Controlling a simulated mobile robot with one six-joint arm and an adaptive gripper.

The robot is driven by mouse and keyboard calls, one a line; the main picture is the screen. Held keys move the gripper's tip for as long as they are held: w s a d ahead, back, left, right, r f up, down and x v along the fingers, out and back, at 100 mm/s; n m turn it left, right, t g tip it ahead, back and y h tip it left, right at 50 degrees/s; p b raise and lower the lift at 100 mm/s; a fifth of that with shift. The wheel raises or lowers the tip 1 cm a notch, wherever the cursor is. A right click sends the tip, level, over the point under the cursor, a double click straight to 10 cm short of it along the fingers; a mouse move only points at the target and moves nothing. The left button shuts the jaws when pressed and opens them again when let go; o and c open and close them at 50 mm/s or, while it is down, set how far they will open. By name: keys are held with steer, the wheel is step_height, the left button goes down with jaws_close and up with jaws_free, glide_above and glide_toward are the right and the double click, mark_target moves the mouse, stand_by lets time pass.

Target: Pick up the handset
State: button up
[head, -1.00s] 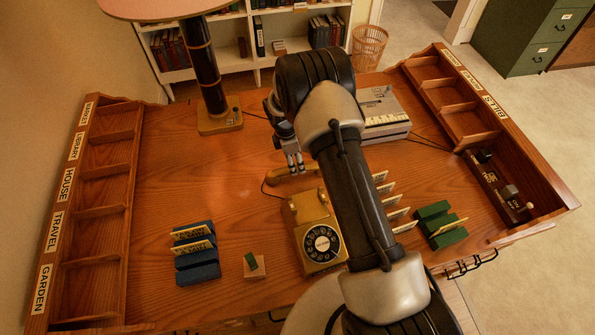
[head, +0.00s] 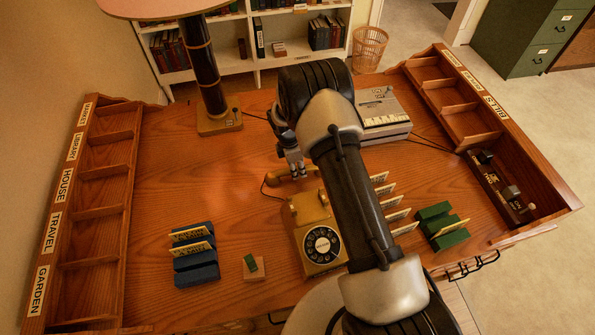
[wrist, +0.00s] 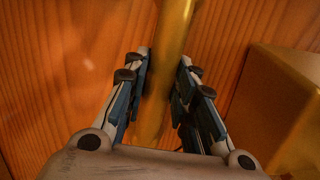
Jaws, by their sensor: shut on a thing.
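The handset (head: 283,175) is a long yellow-gold piece lying across the desk behind the telephone, its right part hidden by my gripper and arm. In the wrist view the handset (wrist: 172,35) runs between my fingers. My gripper (head: 298,174) is over the handset in the head view. In the wrist view my gripper (wrist: 167,75) is shut on the handset, one finger on each side. The yellow rotary telephone (head: 312,233) stands just in front, with its dial facing forward; its side also shows in the wrist view (wrist: 275,105).
A lamp (head: 207,75) stands behind left and a grey machine (head: 384,115) behind right. Blue (head: 196,262) and green (head: 440,226) card holders flank the telephone. Labelled pigeonholes (head: 98,217) line the left edge. The desk left of the handset is clear.

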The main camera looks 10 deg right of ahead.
jaws_close()
